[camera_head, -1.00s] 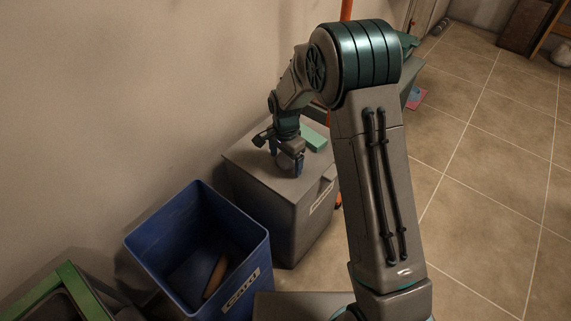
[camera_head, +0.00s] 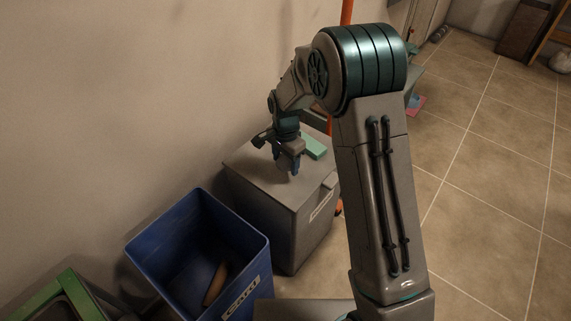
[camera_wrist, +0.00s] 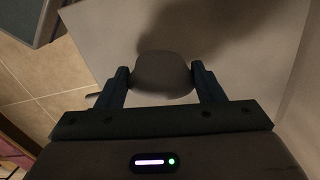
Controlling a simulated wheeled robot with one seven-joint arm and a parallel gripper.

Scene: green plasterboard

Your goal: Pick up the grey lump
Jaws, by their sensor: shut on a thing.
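The grey lump (camera_wrist: 162,75) is a rounded, dull grey thing between my two fingers in the wrist view. My gripper (camera_wrist: 162,88) is shut on it, with one blue finger at each side. In the head view my gripper (camera_head: 287,167) is just over the top of a grey box (camera_head: 262,184). The lump is hard to make out there, mostly hidden by the fingers. I cannot tell whether the lump touches the box top.
A green block (camera_head: 314,147) lies on the box top, right beside my gripper. An open blue bin (camera_head: 152,258) with a brown thing (camera_head: 216,284) inside stands in front. A green-rimmed container (camera_head: 40,303) is at lower left. The wall is close behind; tiled floor (camera_head: 490,190) is free at right.

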